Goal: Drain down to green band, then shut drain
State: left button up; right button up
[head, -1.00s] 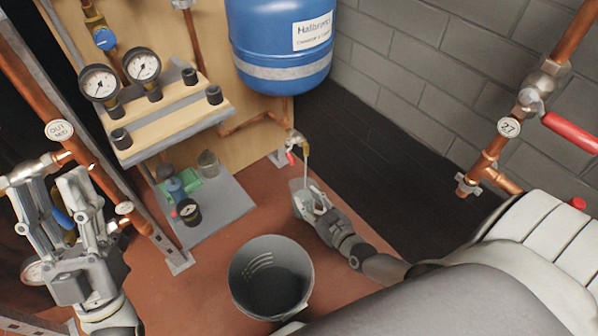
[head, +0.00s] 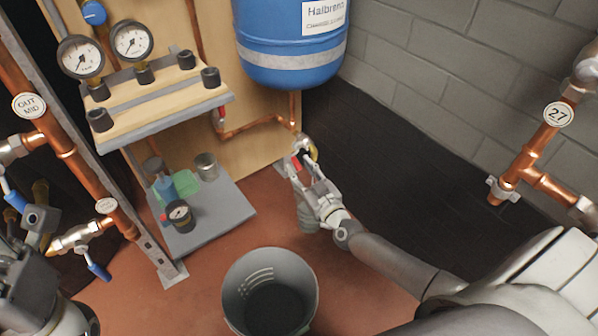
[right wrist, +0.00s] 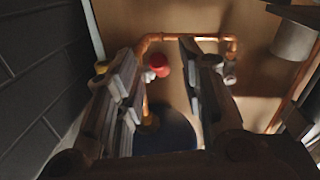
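The drain valve with a red handle (head: 295,162) and a yellowish part (head: 311,151) sits at the end of the low copper pipe, under the blue tank (head: 292,40). My right gripper (head: 303,172) is at the valve, its fingers around the red handle in the head view. In the right wrist view the fingers (right wrist: 160,90) stand wide apart, with a red part (right wrist: 160,65) beyond and between them; contact is unclear. Two round gauges (head: 80,57) (head: 132,40) are on the board; bands and needle readings are too small to tell. My left gripper (head: 35,225) is partly visible at the left edge.
A grey bucket (head: 236,285) stands on the red floor, apart from the drain. A grey tray (head: 225,205) holds a small gauge (head: 180,214) and other parts. Copper pipes with valves stand left and right (head: 545,150). A grey block wall is behind.

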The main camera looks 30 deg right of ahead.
jog(key=shift+w, duration=0.85)
jog(key=shift+c, duration=0.4)
grip_shut()
jog(key=shift+f, duration=0.1)
